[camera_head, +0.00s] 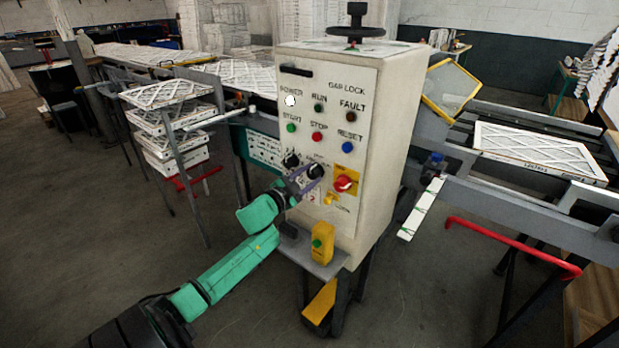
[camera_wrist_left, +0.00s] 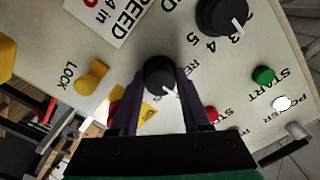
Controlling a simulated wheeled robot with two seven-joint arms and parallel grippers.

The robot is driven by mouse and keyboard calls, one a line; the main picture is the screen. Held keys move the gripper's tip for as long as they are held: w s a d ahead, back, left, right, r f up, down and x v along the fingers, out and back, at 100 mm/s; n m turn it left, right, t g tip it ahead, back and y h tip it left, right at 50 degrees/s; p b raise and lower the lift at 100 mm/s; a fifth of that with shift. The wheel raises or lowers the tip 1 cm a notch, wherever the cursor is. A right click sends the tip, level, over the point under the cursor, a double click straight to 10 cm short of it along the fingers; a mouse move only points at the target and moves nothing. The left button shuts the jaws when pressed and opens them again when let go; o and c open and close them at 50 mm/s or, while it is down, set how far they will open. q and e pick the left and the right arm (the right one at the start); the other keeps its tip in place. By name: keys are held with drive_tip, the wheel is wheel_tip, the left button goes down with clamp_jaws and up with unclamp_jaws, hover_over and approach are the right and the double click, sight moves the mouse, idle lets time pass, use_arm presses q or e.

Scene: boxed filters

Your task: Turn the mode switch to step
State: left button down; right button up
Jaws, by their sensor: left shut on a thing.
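The cream control panel (camera_head: 335,120) stands in the middle of the head view, with two black knobs side by side below its buttons. My left gripper (camera_head: 306,179) reaches up to the panel from the lower left. Its fingers are shut on the right-hand black knob (camera_head: 316,171), which I take to be the mode switch. In the left wrist view this knob (camera_wrist_left: 160,75) sits between the fingertips, with a white pointer line on its face. The lettering around it is mostly hidden by the fingers. My right gripper is not in view.
The other black knob (camera_head: 290,160), with numbers around it, is close to the left. A red rotary switch (camera_head: 343,184) on yellow is close to the right. A yellow lock tab (camera_wrist_left: 92,77) and a yellow box with a green button (camera_head: 322,243) are nearby.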

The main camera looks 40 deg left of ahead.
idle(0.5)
use_arm(q)
drive_tip(key=shift+c, duration=1.8)
unclamp_jaws()
drive_tip(key=shift+s+f, duration=0.15)
drive_tip(key=shift+s, duration=0.4)
drive_tip(key=s+b, duration=0.1)
drive_tip(key=s, duration=1.2)
drive_tip(key=shift+s+d, duration=0.15)
drive_tip(key=shift+s, duration=0.1)
